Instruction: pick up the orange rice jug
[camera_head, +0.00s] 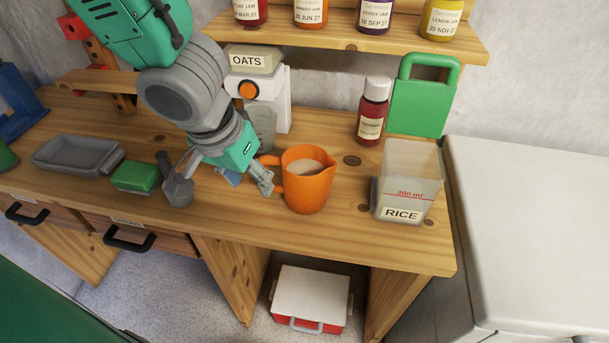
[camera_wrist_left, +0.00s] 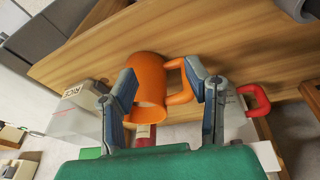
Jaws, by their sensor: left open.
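The orange rice jug (camera_head: 307,190) stands upright on the wooden workbench, with pale contents inside. Its handle faces left, toward my left gripper (camera_head: 228,176). The gripper is just left of the jug, its fingers spread and empty. In the left wrist view, the jug (camera_wrist_left: 149,75) and its handle show beyond and between the parted fingers (camera_wrist_left: 160,75). I cannot tell whether a finger touches the handle. The clear container labelled RICE (camera_head: 405,190) stands to the right of the jug. My right gripper is not in view.
A grey scoop-like vessel (camera_head: 178,190), green block (camera_head: 136,177) and grey tray (camera_head: 76,154) lie to the left. A red bottle (camera_head: 372,112) and green board (camera_head: 424,95) stand behind. The white OATS dispenser (camera_head: 268,100) is behind my gripper. Bench is clear in front of the jug.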

